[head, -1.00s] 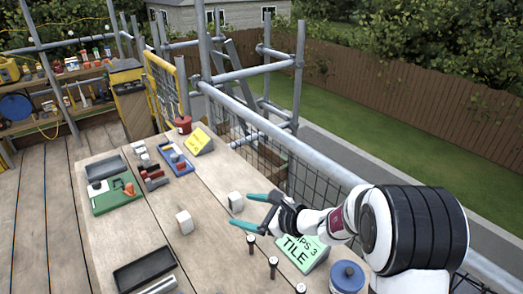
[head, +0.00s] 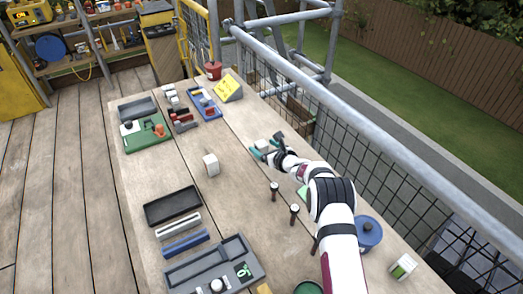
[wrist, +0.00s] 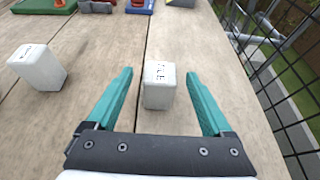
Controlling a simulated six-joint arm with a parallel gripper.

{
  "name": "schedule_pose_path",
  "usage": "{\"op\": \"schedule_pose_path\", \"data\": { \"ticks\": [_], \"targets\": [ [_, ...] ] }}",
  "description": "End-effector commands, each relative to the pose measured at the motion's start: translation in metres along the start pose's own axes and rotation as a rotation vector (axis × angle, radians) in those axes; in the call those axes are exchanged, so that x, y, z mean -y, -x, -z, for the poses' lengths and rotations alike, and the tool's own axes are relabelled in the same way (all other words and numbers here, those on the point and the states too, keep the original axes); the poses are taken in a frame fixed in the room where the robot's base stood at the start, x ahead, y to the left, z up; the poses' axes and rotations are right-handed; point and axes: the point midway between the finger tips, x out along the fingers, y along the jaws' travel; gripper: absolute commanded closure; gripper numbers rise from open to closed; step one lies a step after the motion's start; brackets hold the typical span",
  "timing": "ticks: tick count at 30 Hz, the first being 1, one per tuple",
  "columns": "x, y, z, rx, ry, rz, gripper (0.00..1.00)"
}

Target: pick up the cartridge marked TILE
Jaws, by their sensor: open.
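The white cartridge (wrist: 159,92) stands upright between my gripper's fingers in the wrist view, with a visible gap on both sides. The small dark lettering on its top appears to read TILE. My gripper (wrist: 159,76) has teal fingers spread open and holds nothing. In the head view my gripper (head: 267,149) is at this cartridge (head: 263,144), which is partly hidden. A second white cartridge (wrist: 37,67) stands to the left in the wrist view, its lettering too small to read surely. It also shows in the head view (head: 211,165).
Black-handled upright pegs (head: 274,190) and a blue round tin (head: 368,232) stand near my arm. A black tray (head: 172,205) lies to the left. Green (head: 147,131) and blue (head: 205,104) trays are farther back. A scaffold rail and mesh (head: 350,150) border the right side.

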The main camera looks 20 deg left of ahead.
Motion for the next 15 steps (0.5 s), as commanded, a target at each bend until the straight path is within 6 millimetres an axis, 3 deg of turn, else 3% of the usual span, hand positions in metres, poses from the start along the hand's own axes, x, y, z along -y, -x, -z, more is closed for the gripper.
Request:
{"op": "schedule_pose_path", "data": {
  "ticks": [8,15],
  "targets": [
    [0.0000,-0.0053,-0.0003,0.000,0.000,0.000,0.15],
    [0.0002,-0.0050,-0.0005,0.001,0.000,0.000,0.58]
  ]
}}
